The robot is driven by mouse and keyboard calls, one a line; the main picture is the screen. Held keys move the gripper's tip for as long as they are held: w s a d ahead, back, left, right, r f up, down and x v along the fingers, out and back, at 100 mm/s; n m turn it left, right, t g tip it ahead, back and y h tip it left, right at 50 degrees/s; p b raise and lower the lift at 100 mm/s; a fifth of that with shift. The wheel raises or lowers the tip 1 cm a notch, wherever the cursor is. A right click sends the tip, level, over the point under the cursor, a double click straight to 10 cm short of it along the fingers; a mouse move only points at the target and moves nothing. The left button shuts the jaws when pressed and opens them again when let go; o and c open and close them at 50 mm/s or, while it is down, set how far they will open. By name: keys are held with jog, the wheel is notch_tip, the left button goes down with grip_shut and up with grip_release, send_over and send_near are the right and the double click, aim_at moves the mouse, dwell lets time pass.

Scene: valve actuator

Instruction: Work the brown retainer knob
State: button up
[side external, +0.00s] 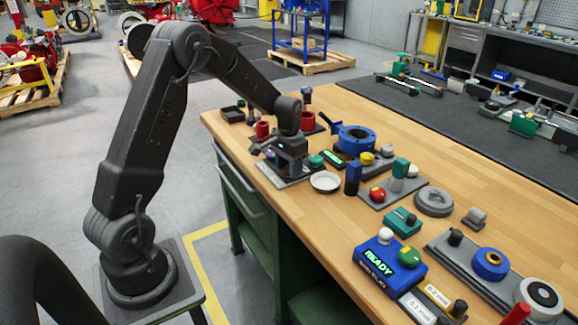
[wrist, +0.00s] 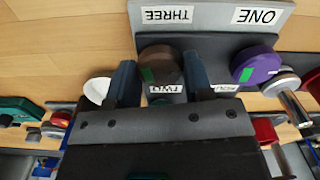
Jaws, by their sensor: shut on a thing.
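The brown retainer knob (wrist: 158,60) shows in the wrist view between the two blue-grey fingers of my gripper (wrist: 159,68). It is round and dark brown with a green mark on its face. The fingers are shut on its left and right sides. The lower part of the knob is hidden by the gripper body. It sits on a grey plate (wrist: 210,14) with upside-down labels ONE, THREE, TWO and one partly covered. In the side external view my gripper (side external: 287,163) is low over the bench's near edge and hides the knob.
A purple knob (wrist: 255,64) with a green mark sits right of my gripper on the plate. A white round part (wrist: 97,90) lies close left. In the side view, a white dish (side external: 325,181) and a blue ringed housing (side external: 356,139) stand nearby on the wooden bench (side external: 470,185).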

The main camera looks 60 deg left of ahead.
jog(key=o, duration=0.9)
jog(key=shift+r, duration=6.95)
